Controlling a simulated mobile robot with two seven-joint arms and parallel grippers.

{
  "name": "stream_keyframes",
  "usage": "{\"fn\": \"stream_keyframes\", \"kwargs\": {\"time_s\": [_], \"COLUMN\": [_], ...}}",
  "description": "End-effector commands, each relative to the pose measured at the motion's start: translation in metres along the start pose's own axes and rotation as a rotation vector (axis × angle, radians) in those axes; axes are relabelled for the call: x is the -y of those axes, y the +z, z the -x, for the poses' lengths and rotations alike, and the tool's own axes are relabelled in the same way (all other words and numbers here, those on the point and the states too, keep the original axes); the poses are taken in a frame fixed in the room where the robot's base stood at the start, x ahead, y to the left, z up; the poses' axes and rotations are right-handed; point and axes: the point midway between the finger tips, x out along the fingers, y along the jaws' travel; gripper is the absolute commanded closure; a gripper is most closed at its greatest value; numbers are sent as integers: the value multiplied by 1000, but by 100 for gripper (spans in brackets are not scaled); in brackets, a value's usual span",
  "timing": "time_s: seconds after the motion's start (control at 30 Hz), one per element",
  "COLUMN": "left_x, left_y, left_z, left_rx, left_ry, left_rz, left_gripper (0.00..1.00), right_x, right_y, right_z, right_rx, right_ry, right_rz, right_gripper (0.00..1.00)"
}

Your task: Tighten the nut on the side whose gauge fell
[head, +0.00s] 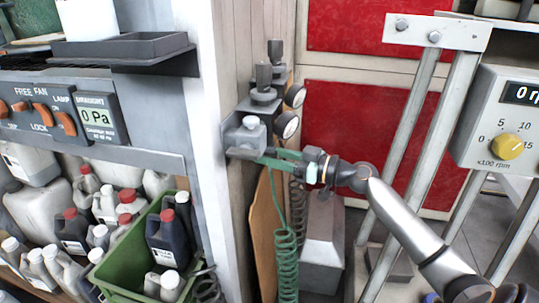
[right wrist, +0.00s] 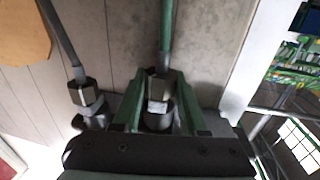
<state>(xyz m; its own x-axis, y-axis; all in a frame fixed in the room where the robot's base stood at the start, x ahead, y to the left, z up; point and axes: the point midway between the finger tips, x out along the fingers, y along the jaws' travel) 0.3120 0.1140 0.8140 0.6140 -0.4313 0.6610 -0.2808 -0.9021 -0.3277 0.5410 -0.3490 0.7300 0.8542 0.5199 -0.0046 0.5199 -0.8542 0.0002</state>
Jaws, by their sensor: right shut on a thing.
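A grey regulator unit is on the wall in the head view, with a near gauge (head: 287,125) and a far gauge (head: 296,95). Their needles are too small to read. My right gripper (head: 272,157) reaches in below the near block. In the right wrist view, its green fingers (right wrist: 158,88) are shut on a metal hex nut (right wrist: 159,84) at the end of the green hose (right wrist: 166,30). A second hex nut (right wrist: 84,92), on the grey hose (right wrist: 62,38), stands to the left, outside the fingers. My left gripper is not in view.
Shelves at the left hold bottles and a green crate (head: 120,270). A white post (head: 205,130) stands between them and the regulators. The coiled green hose (head: 286,250) hangs beneath my gripper. A metal frame and a dial box (head: 500,125) stand at the right.

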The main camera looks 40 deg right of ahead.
Motion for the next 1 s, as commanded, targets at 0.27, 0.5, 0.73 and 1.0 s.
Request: {"fn": "stream_keyframes", "kwargs": {"time_s": [0.27,0.5,0.73,1.0], "left_x": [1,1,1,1], "left_y": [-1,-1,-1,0], "left_z": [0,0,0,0], "left_rx": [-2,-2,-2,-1], "left_ry": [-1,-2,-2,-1], "left_rz": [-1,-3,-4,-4], "left_gripper": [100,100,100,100], "right_x": [-4,-3,-2,0], "right_y": [-2,-1,-1,0], "right_z": [2,2,1,1], "right_rx": [-8,-7,-5,-4], "right_ry": [1,1,-4,-8], "right_rz": [1,2,1,0], "right_gripper": [100,100,31,27]}}
